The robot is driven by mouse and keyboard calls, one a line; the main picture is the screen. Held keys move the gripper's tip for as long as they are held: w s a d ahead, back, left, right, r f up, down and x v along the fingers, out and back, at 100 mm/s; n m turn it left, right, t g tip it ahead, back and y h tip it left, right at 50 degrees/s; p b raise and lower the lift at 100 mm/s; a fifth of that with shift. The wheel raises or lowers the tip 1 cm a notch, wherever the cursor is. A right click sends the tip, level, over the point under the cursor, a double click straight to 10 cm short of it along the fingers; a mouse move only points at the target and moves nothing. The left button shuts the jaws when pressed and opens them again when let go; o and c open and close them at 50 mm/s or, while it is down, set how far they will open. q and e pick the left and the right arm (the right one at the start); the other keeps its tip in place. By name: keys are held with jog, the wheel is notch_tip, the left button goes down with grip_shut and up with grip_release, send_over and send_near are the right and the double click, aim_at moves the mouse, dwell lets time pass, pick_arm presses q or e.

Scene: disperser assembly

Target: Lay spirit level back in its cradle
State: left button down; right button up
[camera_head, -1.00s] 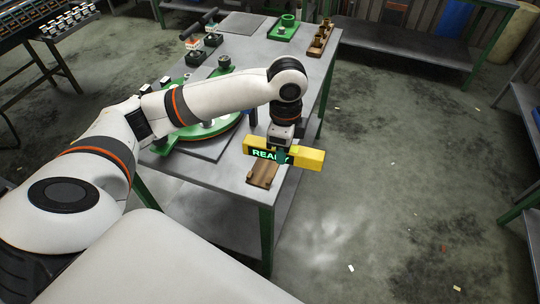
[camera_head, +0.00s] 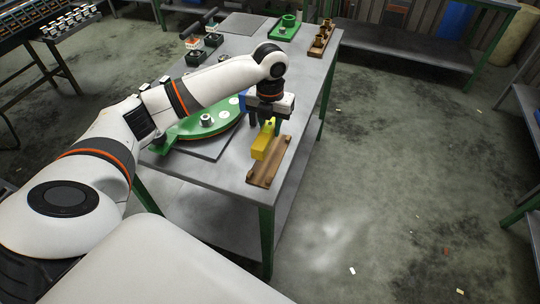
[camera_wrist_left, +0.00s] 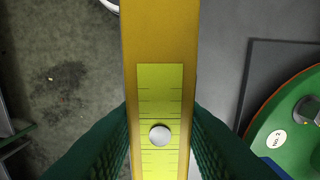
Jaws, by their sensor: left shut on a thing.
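My left gripper (camera_head: 265,121) is shut on the yellow spirit level (camera_head: 263,144) and holds it over the table near its right edge. In the left wrist view the level (camera_wrist_left: 160,30) runs upright through the picture between the green fingers, with its graduated vial and pale round bubble facing the camera. The brown wooden cradle (camera_head: 270,163) lies on the table below and slightly right of the level. The level's near end overlaps the cradle's left side in the head view. The exact height gap is hard to tell. My right gripper is not in view.
A green round fixture (camera_head: 183,133) stands on a dark plate left of the level. Small black-based parts (camera_head: 194,57), a green holder (camera_head: 286,28) and a wooden rack (camera_head: 322,40) stand farther back. Open floor lies beyond the table's right edge.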

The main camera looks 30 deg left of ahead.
aim_at(270, 157)
pick_arm(q)
notch_tip(270, 157, down, 10)
jog(key=shift+r+p, duration=0.2)
jog(key=shift+p, duration=0.45)
jog(key=c, duration=1)
grip_release()
jog(key=shift+f, duration=0.15)
jog(key=shift+c, duration=0.2)
notch_tip(270, 157, up, 12)
jog(key=shift+r+b, duration=0.2)
jog(key=shift+b, duration=0.4)
